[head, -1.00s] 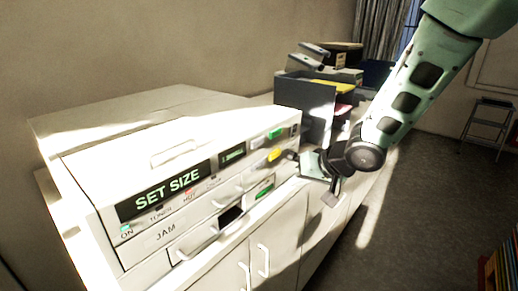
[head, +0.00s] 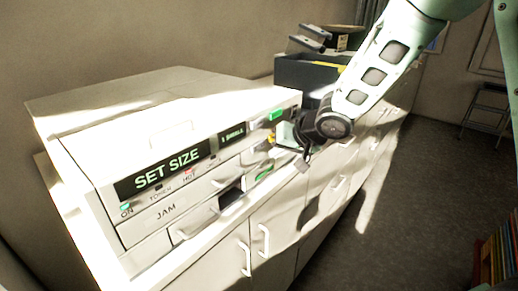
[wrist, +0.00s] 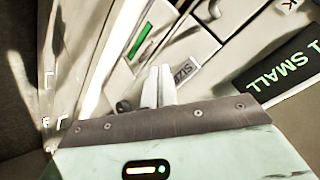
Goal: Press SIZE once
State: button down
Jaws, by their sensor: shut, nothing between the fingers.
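The copier-like machine (head: 150,120) stands at left with a display (head: 167,171) reading SET SIZE. A small display (wrist: 284,75) reads 1 SMALL in the wrist view. The SIZE label (wrist: 184,71) is just right of my fingertips in the wrist view. My gripper (wrist: 160,72) is shut and empty, its tips close to that label; I cannot tell whether they touch the panel. In the head view my gripper (head: 283,138) is at the machine's right front, partly covering a yellow piece (head: 271,139). The SIZE button itself is not clearly visible, probably behind the fingers.
A green piece (head: 276,114) is above the yellow one and a green strip (head: 264,175) below. The JAM label (head: 166,212) and a drawer handle (head: 195,230) are on the lower front. Dark trays (head: 300,75) stand behind my gripper.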

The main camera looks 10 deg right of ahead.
aim_at(257, 153)
jog(key=shift+w+a, duration=0.65)
jog(key=shift+w, duration=0.25)
jog(key=shift+w+a+r+p, duration=0.1)
jog(key=shift+p, duration=0.25)
dwell(1.2)
jog(key=shift+w+a, duration=0.2)
jog(key=shift+w, duration=0.05)
jog(key=shift+w+a+p, duration=0.25)
jog(key=shift+w+p, duration=0.1)
dwell(0.8)
dwell(0.3)
jog(key=shift+s+d, duration=0.55)
jog(key=shift+s, duration=0.15)
jog(key=shift+s+d, duration=0.75)
jog(key=shift+s, duration=0.25)
jog(key=shift+s+d, duration=0.7)
jog(key=shift+s, duration=0.3)
